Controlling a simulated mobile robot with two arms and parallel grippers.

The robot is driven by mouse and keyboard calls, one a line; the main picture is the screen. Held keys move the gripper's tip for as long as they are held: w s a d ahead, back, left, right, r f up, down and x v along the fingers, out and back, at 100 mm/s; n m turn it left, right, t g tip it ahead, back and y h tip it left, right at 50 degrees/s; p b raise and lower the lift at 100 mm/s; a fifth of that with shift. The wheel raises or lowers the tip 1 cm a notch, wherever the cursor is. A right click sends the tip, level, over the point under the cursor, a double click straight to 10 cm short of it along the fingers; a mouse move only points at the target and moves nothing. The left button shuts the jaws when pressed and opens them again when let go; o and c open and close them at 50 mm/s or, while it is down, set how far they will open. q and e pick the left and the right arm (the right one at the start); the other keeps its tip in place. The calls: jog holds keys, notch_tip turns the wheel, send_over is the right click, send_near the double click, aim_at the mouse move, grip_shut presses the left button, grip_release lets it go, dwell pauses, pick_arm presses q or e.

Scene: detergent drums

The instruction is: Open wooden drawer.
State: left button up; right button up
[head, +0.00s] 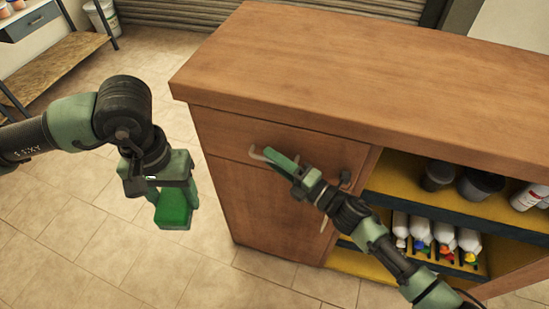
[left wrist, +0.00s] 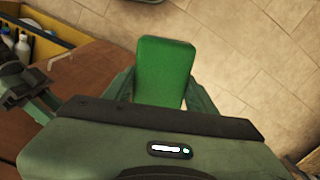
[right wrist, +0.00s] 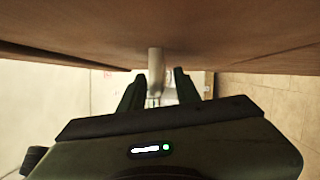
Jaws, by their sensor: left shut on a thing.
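The wooden drawer (head: 330,153) is the upper front panel at the left of the wooden cabinet, and it looks shut. Its pale handle (head: 266,160) shows in the head view, and it also shows in the right wrist view (right wrist: 155,70). My right gripper (head: 283,163) is at the handle. In the right wrist view its fingers (right wrist: 158,88) are apart, with the handle end between them and a gap on each side. My left gripper (head: 174,200) is shut on a green block (head: 173,211), held in the air left of the cabinet; the block also shows in the left wrist view (left wrist: 165,72).
The cabinet top (head: 380,70) is bare. Its open shelves at the right hold dark tubs (head: 478,184) and several white bottles (head: 420,228). A shelf unit (head: 50,70) and a white bucket (head: 102,18) stand at the back left. The tiled floor left of the cabinet is clear.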

grip_shut()
jog(key=shift+f, duration=0.1)
dwell(1.3)
